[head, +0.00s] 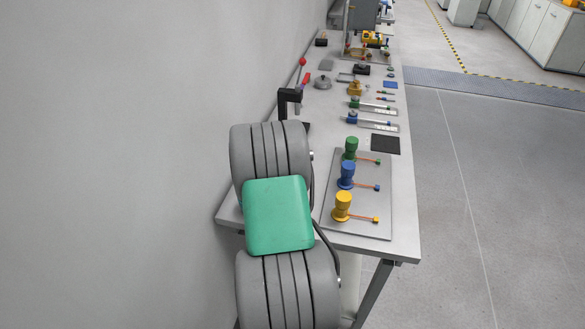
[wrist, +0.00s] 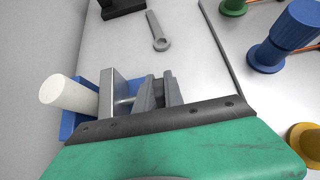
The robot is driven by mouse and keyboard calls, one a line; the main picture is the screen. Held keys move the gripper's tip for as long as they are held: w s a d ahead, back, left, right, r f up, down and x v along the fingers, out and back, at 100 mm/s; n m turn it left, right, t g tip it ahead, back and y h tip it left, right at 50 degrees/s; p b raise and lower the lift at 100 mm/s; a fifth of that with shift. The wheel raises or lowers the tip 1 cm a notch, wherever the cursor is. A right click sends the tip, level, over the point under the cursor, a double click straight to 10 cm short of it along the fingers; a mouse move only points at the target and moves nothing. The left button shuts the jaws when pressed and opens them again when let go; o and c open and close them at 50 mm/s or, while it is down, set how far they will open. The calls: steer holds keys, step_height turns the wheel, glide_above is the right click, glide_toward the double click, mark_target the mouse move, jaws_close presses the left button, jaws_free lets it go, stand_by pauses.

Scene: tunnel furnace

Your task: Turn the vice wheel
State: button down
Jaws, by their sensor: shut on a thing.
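In the wrist view a blue vice (wrist: 68,126) with an upright metal jaw plate (wrist: 113,93) stands at the left. A white cylinder (wrist: 66,93) sticks out to the left on its far side. A thin metal rod runs from the plate toward my gripper (wrist: 159,82), whose two grey fingers stand close together around its end. The fingers are shut on what appears to be the vice wheel, which they mostly hide. My green gripper body covers the bottom of this view. In the head view my own arm hides the vice and the gripper.
Green (head: 350,147), blue (head: 346,174) and yellow (head: 342,205) valves stand on a grey plate at the table's near right. A wrench (wrist: 157,32) lies beyond the fingers. Tools crowd the far bench. A wall (head: 120,160) is close on the left; floor is clear at right.

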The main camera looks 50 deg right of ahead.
steer(key=shift+f, duration=0.1)
steer(key=c, duration=1.4)
jaws_free()
steer(key=shift+c, duration=0.2)
steer(key=b+v, duration=0.1)
steer(key=v, duration=0.7)
